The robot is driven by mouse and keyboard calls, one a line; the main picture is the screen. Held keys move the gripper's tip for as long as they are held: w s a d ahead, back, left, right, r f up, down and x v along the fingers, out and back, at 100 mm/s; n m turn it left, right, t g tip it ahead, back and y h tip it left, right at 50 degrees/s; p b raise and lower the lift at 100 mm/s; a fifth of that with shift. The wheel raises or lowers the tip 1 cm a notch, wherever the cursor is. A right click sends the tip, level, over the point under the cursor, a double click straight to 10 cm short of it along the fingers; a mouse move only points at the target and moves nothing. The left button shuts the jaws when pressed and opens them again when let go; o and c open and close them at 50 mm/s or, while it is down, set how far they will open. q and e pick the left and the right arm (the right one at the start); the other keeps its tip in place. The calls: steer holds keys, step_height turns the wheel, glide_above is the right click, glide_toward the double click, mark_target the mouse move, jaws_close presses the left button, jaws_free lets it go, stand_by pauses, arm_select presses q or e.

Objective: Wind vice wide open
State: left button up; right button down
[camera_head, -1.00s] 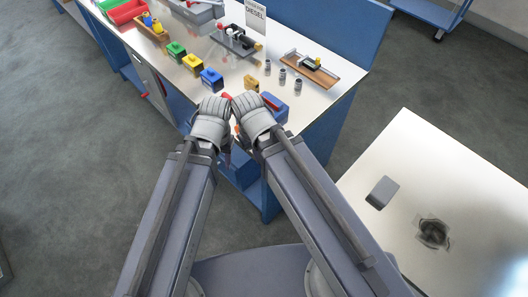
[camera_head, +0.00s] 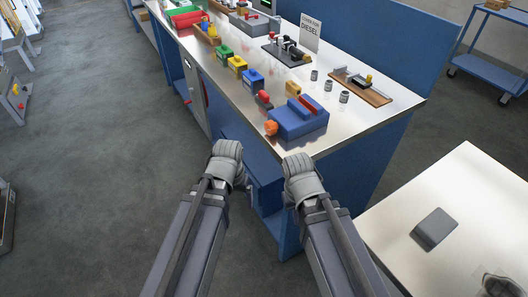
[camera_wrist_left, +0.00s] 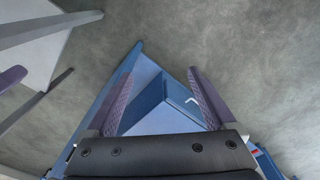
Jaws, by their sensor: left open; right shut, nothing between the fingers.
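The blue vice (camera_head: 298,119) sits at the near right corner of the steel bench top, with an orange knob (camera_head: 271,128) at its front left and red parts on top. I cannot tell how far its jaws stand apart. My left gripper (camera_head: 227,150) is in front of the bench edge, left of the vice and apart from it. In the left wrist view its two fingers are spread and empty (camera_wrist_left: 164,75), with the floor and a blue cabinet below. My right gripper (camera_head: 301,165) is just in front of the vice, shut and empty, its fingertips hidden from the head camera.
Green, yellow and blue blocks (camera_head: 238,63) stand in a row along the bench's left edge. A white table (camera_head: 450,205) with a grey block stands at the right.

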arm_select(q)
step_height(320, 180, down, 7)
steer(key=w+h+b, duration=0.2)
steer(key=b, duration=0.4)
steer(key=m+t+h, duration=0.9)
steer(key=t+h, duration=0.1)
steer(key=h, duration=0.2)
glide_toward(267, 129)
steer(key=shift+b+x, duration=0.4)
steer(key=shift+x, duration=3.95)
arm_select(e)
step_height(267, 129, down, 9)
steer(key=shift+r, duration=0.1)
